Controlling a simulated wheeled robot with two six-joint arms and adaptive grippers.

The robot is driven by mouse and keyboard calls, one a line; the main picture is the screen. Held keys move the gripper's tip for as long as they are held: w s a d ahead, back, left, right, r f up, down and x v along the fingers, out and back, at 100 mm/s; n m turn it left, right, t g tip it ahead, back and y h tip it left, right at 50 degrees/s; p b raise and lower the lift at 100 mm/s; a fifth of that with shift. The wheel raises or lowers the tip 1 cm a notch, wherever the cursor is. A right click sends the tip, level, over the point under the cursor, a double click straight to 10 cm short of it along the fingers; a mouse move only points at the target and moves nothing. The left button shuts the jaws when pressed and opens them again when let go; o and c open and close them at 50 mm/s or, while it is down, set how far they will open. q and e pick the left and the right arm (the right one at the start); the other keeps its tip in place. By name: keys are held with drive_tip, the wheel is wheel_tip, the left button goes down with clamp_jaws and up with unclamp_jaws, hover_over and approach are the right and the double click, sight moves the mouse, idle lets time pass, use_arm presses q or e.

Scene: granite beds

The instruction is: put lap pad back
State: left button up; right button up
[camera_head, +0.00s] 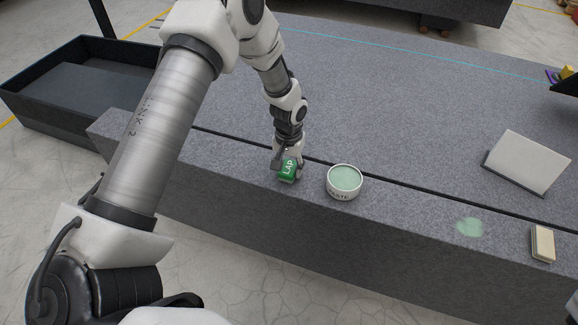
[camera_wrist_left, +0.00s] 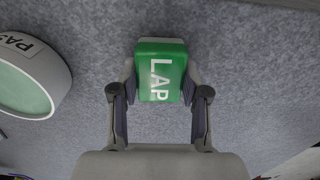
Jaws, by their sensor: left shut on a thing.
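The lap pad (camera_head: 289,169) is a green block with white LAP lettering. It is at the front granite ledge, left of the round paste tub (camera_head: 344,182). My left gripper (camera_head: 286,170) reaches down from above and is shut on the lap pad. In the left wrist view the lap pad (camera_wrist_left: 161,72) sits between the two fingers of my left gripper (camera_wrist_left: 160,92), with granite behind it. I cannot tell whether the pad touches the granite. My right gripper is not in view.
The white tub with pale green paste stands close right of the pad. Further right are a pale green smear (camera_head: 469,227), a cream block (camera_head: 542,243) and a tilted white plate (camera_head: 528,162). A dark tray (camera_head: 40,112) is at far left. A dark groove runs behind the ledge.

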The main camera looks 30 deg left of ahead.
use_arm(q)
drive_tip(key=shift+s+f, duration=0.1)
drive_tip(key=o, duration=1.3)
drive_tip(key=shift+c, duration=0.2)
